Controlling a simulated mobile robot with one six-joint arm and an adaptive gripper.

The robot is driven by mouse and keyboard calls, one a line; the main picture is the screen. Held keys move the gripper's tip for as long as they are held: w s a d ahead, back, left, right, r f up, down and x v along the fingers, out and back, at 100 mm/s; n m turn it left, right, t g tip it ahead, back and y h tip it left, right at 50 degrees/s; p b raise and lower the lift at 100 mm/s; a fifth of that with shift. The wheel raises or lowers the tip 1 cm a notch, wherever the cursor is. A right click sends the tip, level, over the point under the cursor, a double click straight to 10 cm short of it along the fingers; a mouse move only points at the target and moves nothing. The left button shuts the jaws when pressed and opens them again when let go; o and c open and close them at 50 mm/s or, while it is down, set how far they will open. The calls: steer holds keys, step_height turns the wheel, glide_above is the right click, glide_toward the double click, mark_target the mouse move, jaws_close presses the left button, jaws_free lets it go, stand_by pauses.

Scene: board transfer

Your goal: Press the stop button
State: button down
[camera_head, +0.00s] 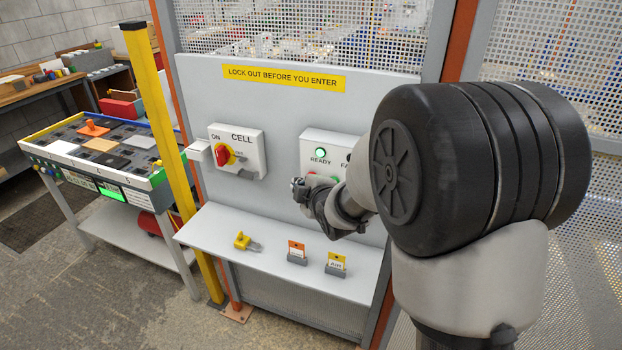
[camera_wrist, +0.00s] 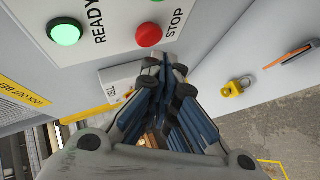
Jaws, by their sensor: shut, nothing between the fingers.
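The red stop button (camera_wrist: 148,35) is round and sits beside the word STOP on the white control box (camera_head: 313,142). In the wrist view the green READY lamp (camera_wrist: 64,32) is to its left; the lamp also shows lit in the head view (camera_head: 320,153). My gripper (camera_head: 298,186) is in front of the lower part of the box and hides some of it. In the wrist view its shut, empty fingertips (camera_wrist: 170,62) are just below and right of the button in the picture. I see no contact; the exact gap cannot be told.
A CELL switch (camera_head: 225,155) with a red handle is left of the box. Below, a shelf (camera_head: 215,227) bears a yellow padlock (camera_head: 242,241) and two tags in holders (camera_head: 297,253). A yellow post (camera_head: 157,125) stands left, beside a table with flat boards (camera_head: 100,145).

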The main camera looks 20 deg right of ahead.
steer(key=shift+w+d, duration=0.1)
stand_by(0.7)
steer(key=shift+w+d, duration=0.2)
steer(key=shift+w, duration=0.1)
steer(key=shift+w+d, duration=0.25)
steer(key=shift+w, duration=0.05)
stand_by(0.9)
steer(key=shift+a+b, duration=0.1)
steer(key=shift+b, duration=0.3)
steer(key=shift+s+a+b, duration=0.4)
steer(key=shift+s+b, duration=0.2)
steer(key=shift+s, duration=0.05)
steer(key=shift+s, duration=0.1)
steer(key=s+a+b, duration=0.1)
steer(key=s+b, duration=0.1)
steer(key=s+a+b, duration=0.2)
